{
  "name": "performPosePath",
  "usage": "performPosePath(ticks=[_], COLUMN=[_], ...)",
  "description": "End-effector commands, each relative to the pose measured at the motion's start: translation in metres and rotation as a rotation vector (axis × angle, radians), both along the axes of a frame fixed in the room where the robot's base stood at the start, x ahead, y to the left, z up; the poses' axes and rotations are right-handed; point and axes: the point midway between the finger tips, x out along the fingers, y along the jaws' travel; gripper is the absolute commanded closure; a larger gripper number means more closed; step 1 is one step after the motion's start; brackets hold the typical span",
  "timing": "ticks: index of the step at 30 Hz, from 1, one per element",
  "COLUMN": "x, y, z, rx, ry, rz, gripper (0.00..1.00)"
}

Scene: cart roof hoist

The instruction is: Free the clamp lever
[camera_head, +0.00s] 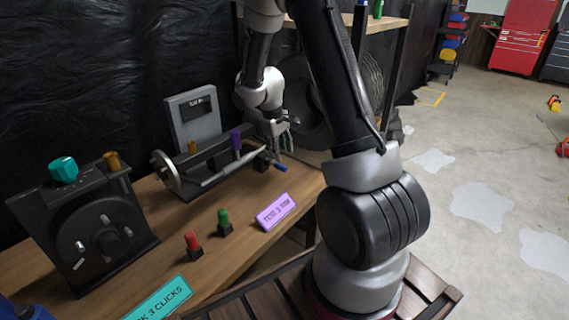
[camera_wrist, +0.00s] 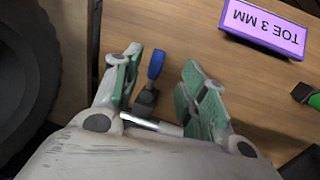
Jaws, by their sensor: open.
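The clamp lever (camera_wrist: 155,65) has a blue handle on a dark base and a metal rod beside it. In the wrist view it stands between the two green-padded fingers of my gripper (camera_wrist: 162,62), nearer the left finger, with visible gaps on both sides. My gripper is open. In the head view my gripper (camera_head: 279,138) is low at the right end of the bench fixture (camera_head: 200,175). The blue lever handle (camera_head: 281,167) shows just below the fingers. The lever's base is partly hidden there by the gripper.
A purple "TOE 3 MM" sign (camera_head: 275,212), a green knob (camera_head: 223,218) and a red knob (camera_head: 192,242) stand on the wooden bench (camera_head: 160,215). A grey display box (camera_head: 193,116) stands behind the fixture. A black dial unit (camera_head: 100,240) is at left.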

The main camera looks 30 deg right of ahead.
Motion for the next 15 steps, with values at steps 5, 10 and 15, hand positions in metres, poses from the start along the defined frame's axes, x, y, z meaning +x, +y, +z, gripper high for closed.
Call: performPosePath(ticks=[5, 10, 15], x=[0.011, 0.012, 0.013], y=[0.000, -0.006, -0.010], z=[-0.010, -0.038, -0.063], rx=[0.007, 0.007, 0.006], ry=[-0.038, -0.035, -0.036], rz=[0.024, 0.022, 0.021], gripper=[0.58, 0.58, 0.58])
